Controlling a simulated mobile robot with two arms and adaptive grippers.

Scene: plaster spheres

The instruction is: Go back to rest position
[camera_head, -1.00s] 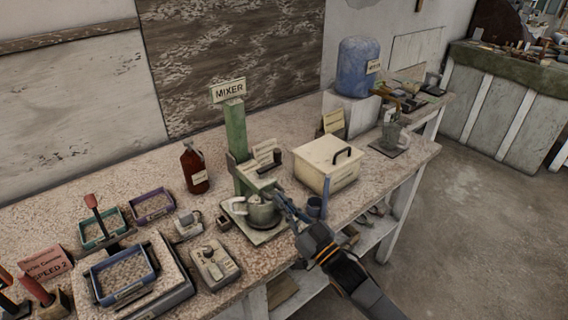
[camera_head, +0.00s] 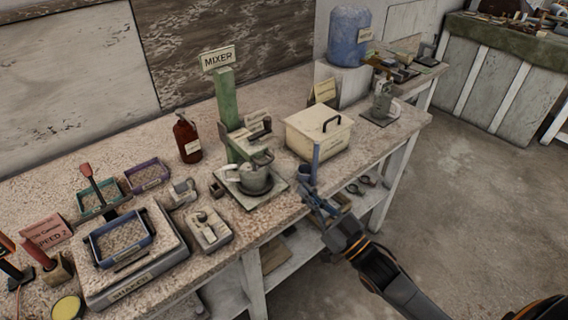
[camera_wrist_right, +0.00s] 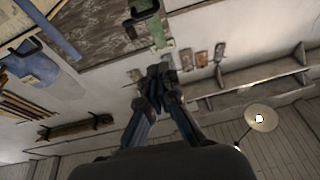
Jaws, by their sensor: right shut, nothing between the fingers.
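My right gripper (camera_head: 312,192) is shut and empty. My left gripper is not in view.
The speckled bench (camera_head: 285,228) runs across the view. On it are a cream box (camera_head: 318,136), a brown bottle (camera_head: 187,139), a shaker with a blue tray (camera_head: 121,240) and a blue water jug (camera_head: 350,38). The floor (camera_head: 465,205) at right is clear.

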